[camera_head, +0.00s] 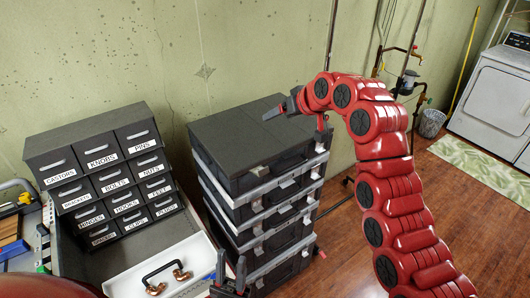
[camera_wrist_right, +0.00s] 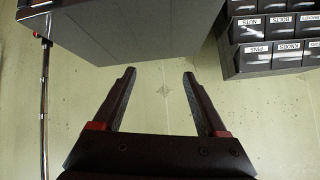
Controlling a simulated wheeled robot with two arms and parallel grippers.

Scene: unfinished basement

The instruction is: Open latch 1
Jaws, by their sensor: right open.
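A stack of black and grey cases (camera_head: 265,215) stands against the wall, with latches on its front face. No number is legible, so I cannot tell which is latch 1. My right gripper (camera_head: 288,105) is above the lid's back right part; in the right wrist view (camera_wrist_right: 159,74) its fingers are apart and empty, beside the case lid (camera_wrist_right: 130,30). My left gripper (camera_head: 230,272) is low at the stack's front left; its jaw state is unclear.
A labelled drawer cabinet (camera_head: 105,172) stands left of the stack. A washer or dryer (camera_head: 495,100) and a green mat (camera_head: 480,165) are far right.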

